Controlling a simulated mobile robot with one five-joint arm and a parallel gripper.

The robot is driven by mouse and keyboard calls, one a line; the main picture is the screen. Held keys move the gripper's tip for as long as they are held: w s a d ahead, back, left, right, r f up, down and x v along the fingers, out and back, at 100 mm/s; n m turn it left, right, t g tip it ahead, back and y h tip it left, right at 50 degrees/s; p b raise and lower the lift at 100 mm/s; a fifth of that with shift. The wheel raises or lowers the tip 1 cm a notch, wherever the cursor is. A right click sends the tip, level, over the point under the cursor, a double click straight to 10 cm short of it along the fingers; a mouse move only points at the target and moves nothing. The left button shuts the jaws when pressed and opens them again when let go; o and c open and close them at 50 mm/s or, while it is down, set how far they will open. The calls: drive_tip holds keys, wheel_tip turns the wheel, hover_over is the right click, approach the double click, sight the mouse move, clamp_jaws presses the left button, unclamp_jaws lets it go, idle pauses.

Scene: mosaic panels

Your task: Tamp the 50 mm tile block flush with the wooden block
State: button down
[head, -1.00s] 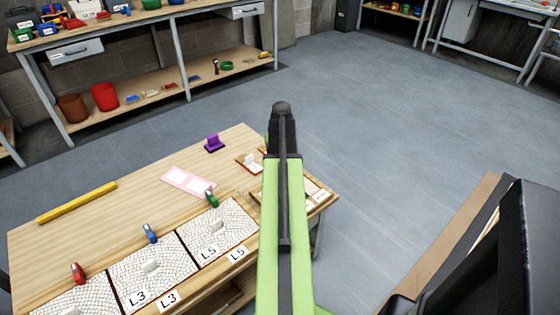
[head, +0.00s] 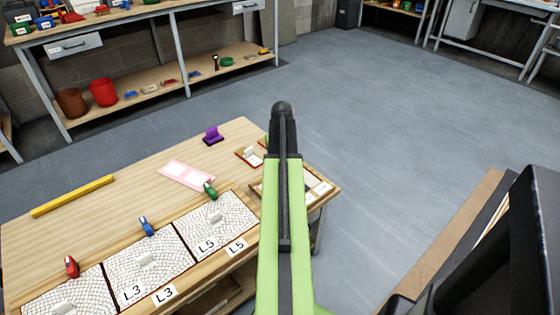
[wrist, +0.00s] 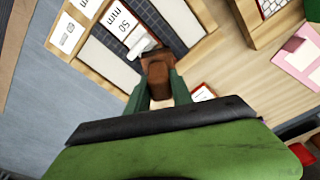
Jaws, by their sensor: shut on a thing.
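My gripper (wrist: 160,88) is shut on a brown wooden block (wrist: 158,68) in the wrist view. The block's far end is over or against a small white piece (wrist: 141,46) at a wooden tray (wrist: 95,62). I cannot tell whether they touch. A white label reading 50 mm (wrist: 120,24) lies beside that piece, between dark strips. In the head view my own arm hides the gripper and the held block. Part of the tray (head: 331,196) shows right of the arm, at the table's right end.
Cobbled panels (head: 150,273) with L3 and L5 labels line the table's front. Red (head: 72,266), blue (head: 146,226) and green (head: 210,190) items stand behind them. A pink card (head: 187,174), a purple item (head: 213,134) and a yellow bar (head: 73,196) lie farther back.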

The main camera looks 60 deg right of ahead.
drive_tip(key=shift+f+b, duration=0.8)
drive_tip(key=shift+b, duration=0.05)
idle(1.9)
drive_tip(key=shift+r, duration=0.15)
wheel_tip(320, 180, up, 7)
drive_tip(key=p, duration=0.7)
